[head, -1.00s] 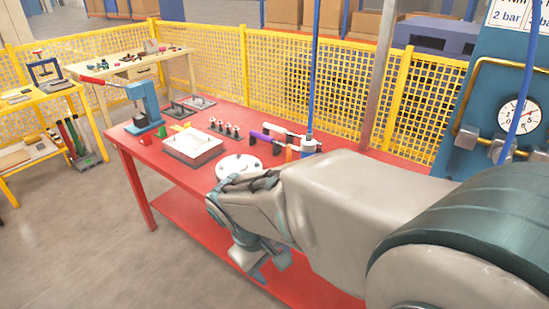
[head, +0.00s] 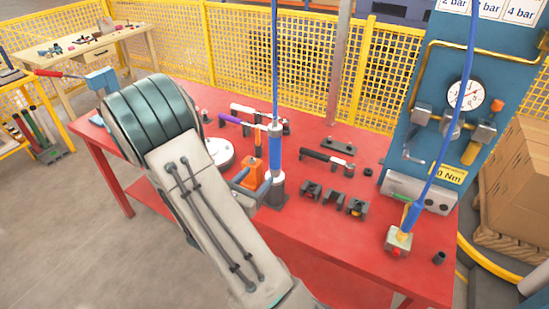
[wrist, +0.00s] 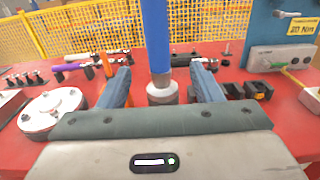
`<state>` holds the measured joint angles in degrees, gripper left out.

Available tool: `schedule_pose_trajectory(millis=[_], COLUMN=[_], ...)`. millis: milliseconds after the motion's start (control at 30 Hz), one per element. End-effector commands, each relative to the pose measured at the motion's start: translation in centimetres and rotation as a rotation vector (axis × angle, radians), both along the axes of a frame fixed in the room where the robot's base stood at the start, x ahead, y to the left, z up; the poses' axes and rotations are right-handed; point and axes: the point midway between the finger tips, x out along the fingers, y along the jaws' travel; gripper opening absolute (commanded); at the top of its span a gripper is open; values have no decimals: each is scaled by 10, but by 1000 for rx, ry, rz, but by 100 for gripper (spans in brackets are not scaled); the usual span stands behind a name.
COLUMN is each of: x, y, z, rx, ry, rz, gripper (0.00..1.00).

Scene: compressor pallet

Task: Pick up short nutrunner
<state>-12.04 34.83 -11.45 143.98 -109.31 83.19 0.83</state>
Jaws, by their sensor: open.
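An upright blue cylindrical tool (head: 276,150), which I take to be the short nutrunner, stands under a blue hose. Its grey lower end meets a dark grey holder on the red table (head: 330,235). In the wrist view the blue tool (wrist: 155,38) rises in the middle, with its grey lower part between the fingers in the picture. My gripper (wrist: 162,82) is open, one finger on each side, with gaps to both. I cannot tell how deep the tool sits between them.
An orange item (head: 250,173) stands close left of the tool. A black-handled wrench (head: 326,158) and several dark blocks (head: 333,198) lie to its right. A round white plate (head: 219,152) is left. A blue panel with a gauge (head: 461,94) stands at the right.

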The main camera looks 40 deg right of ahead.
Motion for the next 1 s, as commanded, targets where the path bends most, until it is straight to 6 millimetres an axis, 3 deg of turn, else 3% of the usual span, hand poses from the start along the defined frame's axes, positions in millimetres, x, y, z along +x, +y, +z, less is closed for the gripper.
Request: schedule_pose_trajectory(millis=[400, 667, 1000], x=[28, 36, 54], y=[-65, -83, -123], z=[1, 1, 0], rx=[-5, -4, -4], ry=[4, 6, 4], rz=[6, 8, 8], gripper=[59, 59, 59])
